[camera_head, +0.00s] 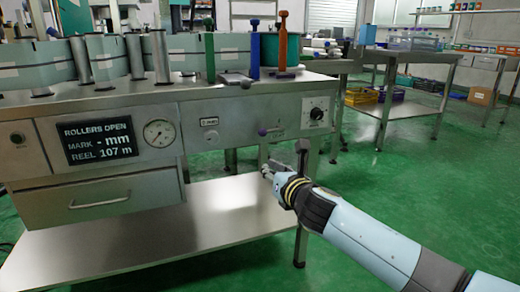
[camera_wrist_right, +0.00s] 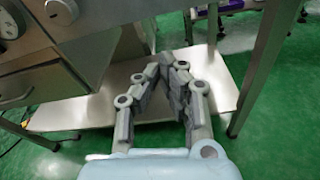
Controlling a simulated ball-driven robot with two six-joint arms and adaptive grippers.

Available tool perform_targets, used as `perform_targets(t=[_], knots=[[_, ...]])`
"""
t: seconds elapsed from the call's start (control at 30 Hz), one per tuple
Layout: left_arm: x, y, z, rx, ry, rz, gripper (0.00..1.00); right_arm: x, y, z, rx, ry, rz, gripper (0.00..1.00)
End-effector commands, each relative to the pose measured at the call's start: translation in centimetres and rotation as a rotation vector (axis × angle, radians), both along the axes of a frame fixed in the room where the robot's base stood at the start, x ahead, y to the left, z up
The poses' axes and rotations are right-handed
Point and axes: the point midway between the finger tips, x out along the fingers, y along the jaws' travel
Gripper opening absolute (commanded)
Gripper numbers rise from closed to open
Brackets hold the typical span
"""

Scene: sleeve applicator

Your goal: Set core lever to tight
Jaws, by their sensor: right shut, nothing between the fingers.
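The sleeve applicator (camera_head: 105,105) stands at the left with a metal front panel. A small lever with a purple knob (camera_head: 262,131) sticks out on the right part of this panel; its label is too small to read, so I cannot tell for sure that it is the core lever. My right gripper (camera_head: 268,174) is below and slightly right of that knob, apart from it, in front of the panel's lower edge. In the right wrist view its fingers (camera_wrist_right: 167,62) are shut and empty. My left gripper is not in view.
A low shelf (camera_head: 160,225) lies below. Green floor is free at right.

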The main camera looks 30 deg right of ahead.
Motion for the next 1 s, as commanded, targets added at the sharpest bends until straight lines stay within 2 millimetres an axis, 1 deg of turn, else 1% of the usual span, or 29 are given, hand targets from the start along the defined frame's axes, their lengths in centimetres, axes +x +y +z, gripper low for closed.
perform_targets(t=[0.17,0.27,0.4,0.53,0.57,0.6,0.7,0.83,1.0], knots=[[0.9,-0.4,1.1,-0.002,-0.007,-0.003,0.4,2.4,-0.5,-0.5,0.002,-0.001,0.0,0.0],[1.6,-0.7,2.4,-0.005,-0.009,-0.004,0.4,4.4,-0.9,-0.9,0.001,0.0,-0.001,0.0],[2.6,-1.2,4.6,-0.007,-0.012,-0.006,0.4,7.1,-1.5,-1.3,0.002,0.001,-0.001,0.0],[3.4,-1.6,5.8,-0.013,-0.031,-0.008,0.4,9.3,-2.0,-1.7,0.001,0.001,-0.001,0.0],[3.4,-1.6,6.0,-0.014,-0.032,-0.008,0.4,9.6,-2.1,-1.5,0.0,0.001,-0.001,0.0],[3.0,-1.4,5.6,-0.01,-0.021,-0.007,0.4,9.2,-2.1,-0.3,0.001,-0.002,-0.001,0.0],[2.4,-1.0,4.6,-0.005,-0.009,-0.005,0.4,8.9,-2.3,1.1,0.001,-0.003,0.0,0.0],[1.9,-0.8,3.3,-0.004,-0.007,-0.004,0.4,8.6,-2.5,2.1,0.0,-0.002,0.0,0.0],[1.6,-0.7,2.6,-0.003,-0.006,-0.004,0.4,8.4,-2.5,2.5,0.0,0.0,0.0,0.0]])
